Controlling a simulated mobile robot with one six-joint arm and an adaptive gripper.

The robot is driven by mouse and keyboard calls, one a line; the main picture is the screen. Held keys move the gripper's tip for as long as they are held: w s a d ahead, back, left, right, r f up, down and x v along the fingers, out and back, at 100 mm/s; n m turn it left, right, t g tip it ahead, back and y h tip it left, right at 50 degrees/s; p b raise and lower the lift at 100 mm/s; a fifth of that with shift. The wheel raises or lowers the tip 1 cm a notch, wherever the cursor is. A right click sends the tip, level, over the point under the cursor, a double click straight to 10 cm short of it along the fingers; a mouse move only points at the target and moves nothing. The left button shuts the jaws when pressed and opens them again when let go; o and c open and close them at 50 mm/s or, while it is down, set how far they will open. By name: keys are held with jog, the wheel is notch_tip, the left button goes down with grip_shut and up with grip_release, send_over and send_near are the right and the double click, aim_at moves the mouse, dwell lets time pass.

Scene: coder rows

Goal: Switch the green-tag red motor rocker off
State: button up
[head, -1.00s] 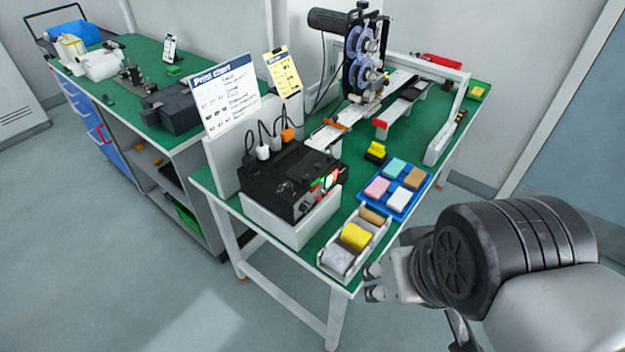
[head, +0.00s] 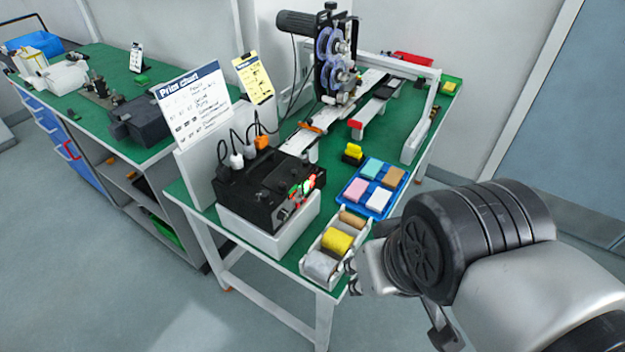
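A black control box (head: 262,193) sits on a white stand at the near left of the green-topped table. Its front right face carries small red and green parts (head: 304,188), with knobs beside them. They are too small to tell which is the red motor rocker, which tag is green, or how the rocker is set. My gripper (head: 354,282) is at the table's near right edge, beside the tray of rolls and to the right of the box, apart from it. It is mostly hidden behind my wrist, so its opening does not show clearly.
A coding machine (head: 331,60) stands at the back. A print chart (head: 190,112) stands behind the box, and cables rise from the box top.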

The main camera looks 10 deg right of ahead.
grip_shut()
dwell(1.4)
